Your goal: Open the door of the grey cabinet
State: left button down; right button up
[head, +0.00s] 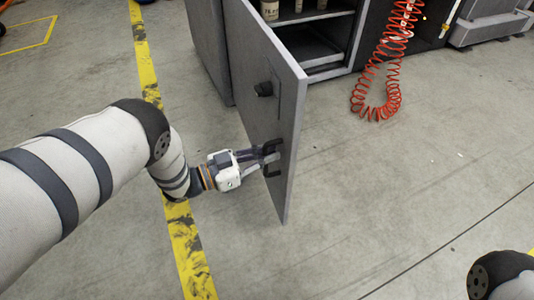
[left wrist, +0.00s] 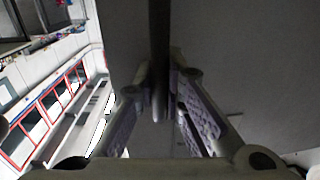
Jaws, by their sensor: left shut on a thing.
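The grey cabinet (head: 207,50) stands at the top of the head view. Its door (head: 250,62) is swung wide open toward me, showing the dark inside and a shelf. A black knob (head: 264,89) sits on the door's outer face, above a dark handle (head: 274,147). My left gripper (head: 268,155) is at this handle, shut on it. In the left wrist view the handle is a dark upright bar (left wrist: 160,45) between the fingers (left wrist: 160,100), against the grey door. My right gripper is out of view; only part of my right arm shows at bottom right.
Containers (head: 270,9) stand on the cabinet shelf. A red coiled hose (head: 378,100) hangs down to the floor right of the opening. A grey machine base (head: 490,28) is at top right. Yellow floor tape (head: 187,245) runs under my left arm. The floor right of the door is clear.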

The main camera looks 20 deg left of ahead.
pick_arm(q)
jog(key=shift+s+d+f, duration=0.1)
jog(key=c, duration=1.7)
grip_release()
jog(key=shift+o, duration=0.2)
jog(key=v, duration=1.2)
